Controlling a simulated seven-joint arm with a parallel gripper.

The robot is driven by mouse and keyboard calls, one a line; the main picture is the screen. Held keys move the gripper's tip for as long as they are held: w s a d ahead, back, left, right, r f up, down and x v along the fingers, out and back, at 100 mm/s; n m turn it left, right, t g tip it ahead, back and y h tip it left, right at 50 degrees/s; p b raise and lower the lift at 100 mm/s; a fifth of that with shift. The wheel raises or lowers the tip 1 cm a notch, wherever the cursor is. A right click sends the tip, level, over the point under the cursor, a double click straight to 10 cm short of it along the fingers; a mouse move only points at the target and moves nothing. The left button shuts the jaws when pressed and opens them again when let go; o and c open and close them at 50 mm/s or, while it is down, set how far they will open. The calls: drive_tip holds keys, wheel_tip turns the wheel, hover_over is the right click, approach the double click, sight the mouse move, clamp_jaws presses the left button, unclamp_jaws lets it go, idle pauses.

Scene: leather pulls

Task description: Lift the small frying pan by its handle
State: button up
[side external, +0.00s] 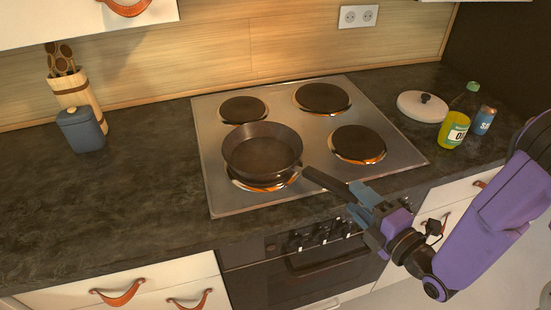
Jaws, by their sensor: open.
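A small dark frying pan (262,152) sits on the front left burner of the steel hob. Its handle (322,180) points to the lower right, toward the front edge of the hob. My gripper (354,199) is open at the outer end of the handle. The fingers overlap the handle's end in this view. I cannot tell whether they touch it or stand on both sides of it.
The hob (300,92) has other burners, all bare. A blue jar (80,130) and a utensil block (76,92) stand at the left. Oven knobs (322,234) lie below the handle.

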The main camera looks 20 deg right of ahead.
drive_tip(key=shift+x, duration=1.45)
drive_tip(key=shift+c, duration=0.3)
clamp_jaws()
drive_tip(key=shift+r, duration=0.15)
